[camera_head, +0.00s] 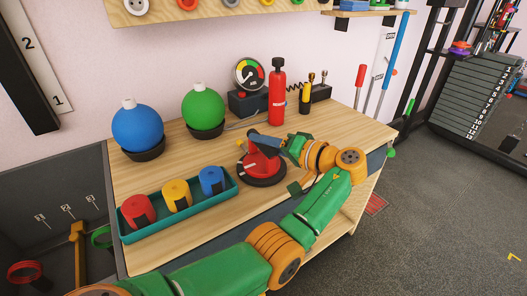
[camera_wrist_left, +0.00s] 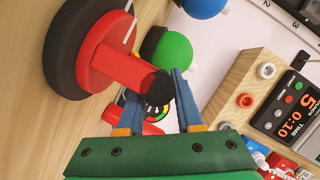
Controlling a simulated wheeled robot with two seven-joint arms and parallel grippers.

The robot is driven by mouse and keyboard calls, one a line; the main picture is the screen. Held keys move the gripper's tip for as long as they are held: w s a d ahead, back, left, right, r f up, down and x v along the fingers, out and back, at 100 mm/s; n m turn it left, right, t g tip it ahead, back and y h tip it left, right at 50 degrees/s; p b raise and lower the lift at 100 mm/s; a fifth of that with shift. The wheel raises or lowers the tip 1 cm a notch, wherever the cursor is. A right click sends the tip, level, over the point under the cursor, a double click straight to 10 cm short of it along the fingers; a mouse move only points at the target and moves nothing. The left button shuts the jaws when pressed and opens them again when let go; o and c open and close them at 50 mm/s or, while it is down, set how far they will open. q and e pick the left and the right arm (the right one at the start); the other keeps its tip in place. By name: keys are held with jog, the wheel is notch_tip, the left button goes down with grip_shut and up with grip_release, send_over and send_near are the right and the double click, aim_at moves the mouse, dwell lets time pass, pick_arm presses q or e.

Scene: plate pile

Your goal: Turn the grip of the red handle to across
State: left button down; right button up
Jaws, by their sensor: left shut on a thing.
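The red handle (camera_head: 254,164) sits on a round black base on the wooden workbench, right of the teal tray. In the left wrist view its red bar (camera_wrist_left: 118,68) sticks out from the red hub and ends in a black grip (camera_wrist_left: 158,88) with small white marks. My left gripper (camera_head: 257,142) reaches the handle from the right. In the left wrist view its two blue fingers (camera_wrist_left: 158,100) are shut on the black grip, one on each side. In the head view the fingers partly hide the grip, so its exact angle is hard to read there.
The teal tray (camera_head: 184,222) holds red, yellow and blue cylinders. A blue ball (camera_head: 138,128) and a green ball (camera_head: 204,107) stand behind it. A red bottle (camera_head: 277,95) and a gauge (camera_head: 250,74) stand at the back. Bare bench (camera_head: 345,128) lies to the right.

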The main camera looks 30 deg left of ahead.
pick_arm(q)
jog(key=shift+f+n+g+b, duration=0.1)
jog(key=shift+n+g+b, duration=0.2)
jog(key=shift+g, duration=0.1)
pick_arm(e)
jog(key=shift+w+a, duration=0.35)
pick_arm(q)
jog(key=c, duration=0.6)
grip_release()
jog(key=shift+a, duration=0.1)
pick_arm(e)
jog(key=shift+r, duration=0.15)
